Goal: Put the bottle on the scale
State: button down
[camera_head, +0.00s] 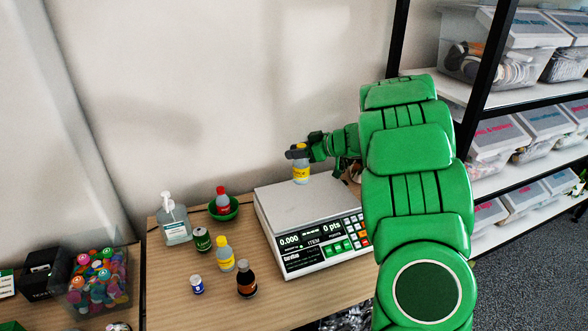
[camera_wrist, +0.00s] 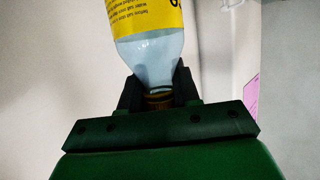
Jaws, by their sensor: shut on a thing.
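A clear bottle with a yellow label (camera_head: 301,174) is in my gripper (camera_head: 298,152), upright over the back part of the scale (camera_head: 305,207). My dark fingers are shut around its neck, just below the cap; the wrist view shows the bottle's shoulder and label (camera_wrist: 152,40) between the fingers (camera_wrist: 158,92). The scale has a pale flat plate, and its display reads 0.000. I cannot tell whether the bottle's base touches the plate. A second bottle with a yellow label (camera_head: 225,254) stands on the table left of the scale.
On the wooden table (camera_head: 178,300) stand a sanitizer bottle (camera_head: 175,222), a green bowl (camera_head: 224,213) holding a red-capped bottle, a green can (camera_head: 202,240), a brown bottle (camera_head: 246,280) and a small white-blue bottle (camera_head: 197,285). Shelves with bins (camera_head: 500,140) rise at the right. The visible plate is otherwise clear.

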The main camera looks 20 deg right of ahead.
jog(key=w+d+f, duration=0.2)
jog(key=w+f, duration=0.8)
jog(key=f, duration=0.1)
jog(key=shift+w+d+f, duration=0.25)
jog(key=shift+w+f, duration=0.05)
jog(key=shift+f, duration=0.05)
dwell(0.5)
jog(key=shift+f, duration=0.1)
jog(key=c, duration=0.8)
grip_release()
jog(key=v, duration=1.2)
